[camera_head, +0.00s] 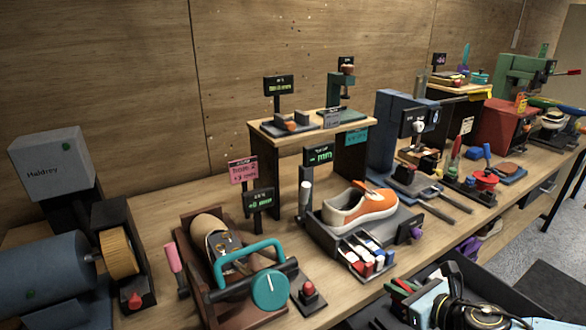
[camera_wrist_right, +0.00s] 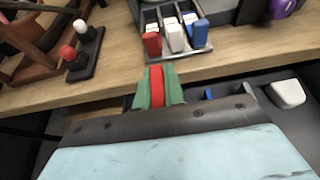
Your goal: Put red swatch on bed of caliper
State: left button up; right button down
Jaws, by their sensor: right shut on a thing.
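My right gripper (camera_head: 404,288) is low at the right of the head view, in front of the table edge. In the right wrist view its green fingertips (camera_wrist_right: 158,88) are shut on a thin red swatch (camera_wrist_right: 157,84), which stands upright between them. The caliper is not certain to me. A green C-shaped stand (camera_head: 341,88) with a small display sits on the raised wooden shelf, well away from the gripper, and may be it. Its bed is too small to make out. My left gripper is not in view.
A tray of red, white and blue blocks (camera_head: 368,258) lies near the table edge, beside an orange and cream sneaker (camera_head: 360,207). A brown shoe (camera_head: 214,243) sits in a wooden cradle with a teal handle (camera_head: 250,252).

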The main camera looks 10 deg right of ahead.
jog(key=s+a+r+m+h, duration=0.4)
jog(key=a+r+h, duration=0.1)
jog(key=a+r, duration=0.4)
jog(key=shift+s+a+r+t, duration=0.15)
jog(key=shift+r+t, duration=0.25)
jog(key=shift+r, duration=0.1)
